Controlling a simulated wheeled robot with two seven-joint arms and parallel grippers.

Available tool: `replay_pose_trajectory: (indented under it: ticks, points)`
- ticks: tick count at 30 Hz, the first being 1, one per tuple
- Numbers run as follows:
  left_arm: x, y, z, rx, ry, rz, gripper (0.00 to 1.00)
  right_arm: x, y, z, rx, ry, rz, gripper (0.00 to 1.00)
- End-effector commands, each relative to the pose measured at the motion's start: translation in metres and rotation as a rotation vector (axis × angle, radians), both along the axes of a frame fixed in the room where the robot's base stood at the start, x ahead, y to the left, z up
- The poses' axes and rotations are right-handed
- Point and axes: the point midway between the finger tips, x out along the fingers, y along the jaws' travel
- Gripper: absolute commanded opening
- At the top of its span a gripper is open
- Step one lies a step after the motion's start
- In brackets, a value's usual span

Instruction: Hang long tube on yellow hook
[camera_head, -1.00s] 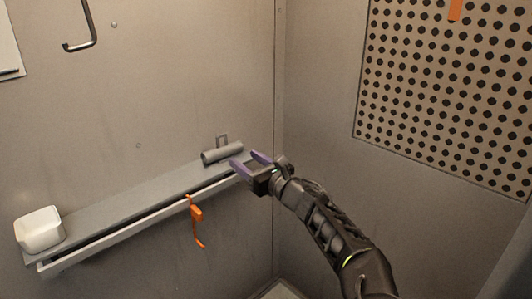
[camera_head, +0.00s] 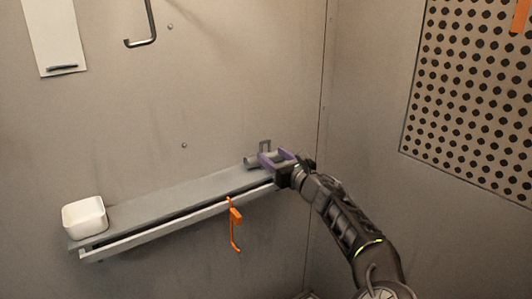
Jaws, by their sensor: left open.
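A grey tube (camera_head: 250,163) with a small square loop lies on the right end of the wall shelf. No clearly yellow hook shows. An orange hook (camera_head: 236,228) hangs from the shelf's front rail, below and left of the gripper. A dark hook (camera_head: 152,25) is on the wall at the top. My right gripper is not in view.
The grey shelf (camera_head: 170,205) runs along the back wall, with a white square container (camera_head: 85,216) on its left end. Its middle is clear. A perforated panel (camera_head: 470,110) with an orange piece (camera_head: 521,14) is on the right wall. A white holder (camera_head: 55,35) hangs upper left.

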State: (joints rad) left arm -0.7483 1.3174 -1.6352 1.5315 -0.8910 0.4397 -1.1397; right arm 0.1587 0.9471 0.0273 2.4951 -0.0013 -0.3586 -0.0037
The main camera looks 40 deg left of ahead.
Motion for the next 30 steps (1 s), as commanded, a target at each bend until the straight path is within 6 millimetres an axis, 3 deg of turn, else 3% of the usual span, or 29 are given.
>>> replay_pose_trajectory:
  ticks: [3, 9, 20, 30]
  points:
    - [0.007, 0.022, 0.004, 0.0, 0.0, 0.002, 0.55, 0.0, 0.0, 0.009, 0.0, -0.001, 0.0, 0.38]
    - [0.016, 0.041, 0.002, -0.001, 0.0, 0.001, 0.55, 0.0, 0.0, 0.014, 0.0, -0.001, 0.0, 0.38]
    - [0.018, 0.045, 0.0, -0.002, 0.001, 0.0, 0.55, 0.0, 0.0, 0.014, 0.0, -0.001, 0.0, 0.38]
    - [0.018, 0.045, -0.001, -0.003, 0.001, -0.001, 0.28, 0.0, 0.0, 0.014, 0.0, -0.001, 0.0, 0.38]
